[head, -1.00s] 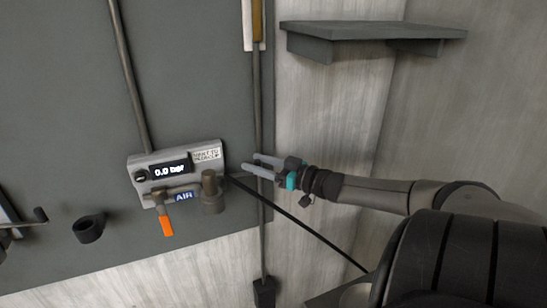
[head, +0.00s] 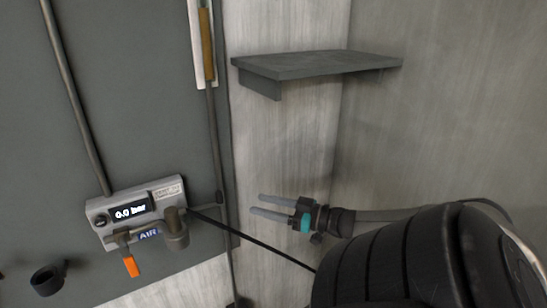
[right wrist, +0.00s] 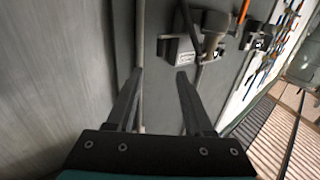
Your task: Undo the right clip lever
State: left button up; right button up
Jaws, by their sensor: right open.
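I cannot make out the right clip lever in either view. My right gripper (head: 256,204) is open and empty in the middle of the head view, its two fingers pointing left. It is to the right of the grey air panel and apart from it. In the right wrist view its open fingers (right wrist: 160,74) frame bare wall and a thin vertical pipe, with nothing between them. My left gripper is not in view.
The air panel (head: 166,192) reads 0.0 bar and has an orange-handled lever (head: 131,266). A dark hose (head: 262,240) runs right from it. A grey shelf (head: 318,65) juts out above my right gripper. A black ring holder (head: 47,279) is at lower left.

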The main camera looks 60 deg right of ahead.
jog(key=shift+s+d, duration=0.2)
jog(key=shift+s, duration=0.85)
